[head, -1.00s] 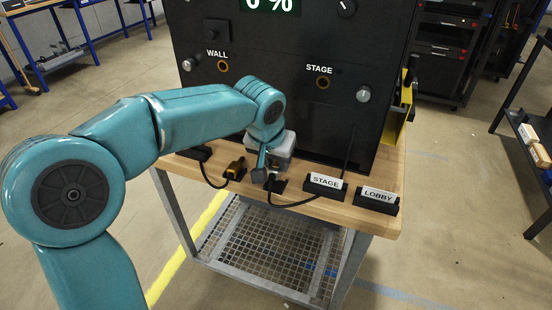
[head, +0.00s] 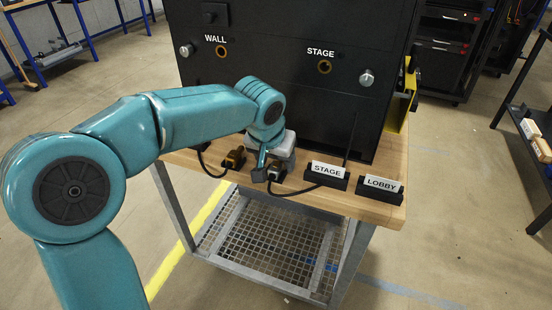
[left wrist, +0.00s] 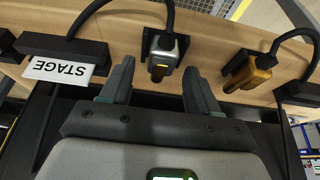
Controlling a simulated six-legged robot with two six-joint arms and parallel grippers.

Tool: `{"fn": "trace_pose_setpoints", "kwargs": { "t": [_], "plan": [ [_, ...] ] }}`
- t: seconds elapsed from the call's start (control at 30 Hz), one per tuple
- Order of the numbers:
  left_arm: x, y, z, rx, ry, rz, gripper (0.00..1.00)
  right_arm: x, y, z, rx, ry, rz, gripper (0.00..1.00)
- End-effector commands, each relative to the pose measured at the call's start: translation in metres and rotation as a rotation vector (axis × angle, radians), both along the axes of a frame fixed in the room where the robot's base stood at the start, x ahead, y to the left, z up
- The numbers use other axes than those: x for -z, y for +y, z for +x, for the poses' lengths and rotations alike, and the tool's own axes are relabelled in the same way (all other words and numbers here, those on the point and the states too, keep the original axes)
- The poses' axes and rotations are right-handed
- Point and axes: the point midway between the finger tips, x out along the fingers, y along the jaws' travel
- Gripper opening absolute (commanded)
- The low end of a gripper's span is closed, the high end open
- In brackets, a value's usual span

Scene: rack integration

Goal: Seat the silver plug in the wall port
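The silver plug (left wrist: 161,55) sits in a black holder on the wooden tabletop, with its black cable rising behind it in the left wrist view. My left gripper (left wrist: 158,82) is open, its two fingers apart on either side of the plug's near end; I cannot tell whether they touch it. In the head view my left gripper (head: 268,168) is low over the tabletop and largely hides the plug. The wall port (head: 221,51) is the brass ring under the WALL label on the black panel, empty. My right gripper is in neither view.
A gold plug (head: 235,157) stands left of the silver one, also in its own holder. STAGE (head: 327,170) and LOBBY (head: 381,184) sign blocks stand to the right. The stage port (head: 325,67) is empty. A thin black rod rises behind the STAGE block.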

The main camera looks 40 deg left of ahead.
Motion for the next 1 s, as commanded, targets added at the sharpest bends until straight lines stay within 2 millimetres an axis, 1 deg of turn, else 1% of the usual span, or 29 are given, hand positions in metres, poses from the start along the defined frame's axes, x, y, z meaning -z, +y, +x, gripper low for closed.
{"fn": "trace_pose_setpoints", "kwargs": {
  "t": [0.17, 0.27, 0.37, 0.6, 0.7, 0.8, 0.9, 1.0],
  "plan": [
    [-0.001, 0.0, 0.0, 0.0, 0.0, 0.0, 0.61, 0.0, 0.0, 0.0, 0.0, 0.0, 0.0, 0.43],
    [-0.009, -0.001, -0.003, -0.001, -0.002, 0.0, 0.61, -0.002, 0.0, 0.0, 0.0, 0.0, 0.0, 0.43],
    [-0.026, -0.002, -0.009, -0.001, -0.004, 0.0, 0.61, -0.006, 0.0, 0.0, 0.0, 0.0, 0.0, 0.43],
    [-0.087, -0.008, -0.033, 0.001, -0.006, 0.0, 0.61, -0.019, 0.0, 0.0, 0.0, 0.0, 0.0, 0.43],
    [-0.109, -0.011, -0.042, 0.001, -0.005, -0.001, 0.61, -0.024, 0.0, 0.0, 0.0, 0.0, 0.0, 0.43],
    [-0.128, -0.012, -0.05, 0.001, -0.003, -0.001, 0.61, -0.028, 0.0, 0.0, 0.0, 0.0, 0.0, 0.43],
    [-0.141, -0.014, -0.056, 0.0, -0.003, 0.0, 0.61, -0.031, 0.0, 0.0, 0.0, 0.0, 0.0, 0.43],
    [-0.148, -0.014, -0.059, 0.0, -0.001, 0.0, 0.61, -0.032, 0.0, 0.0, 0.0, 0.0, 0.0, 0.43]
  ]
}}
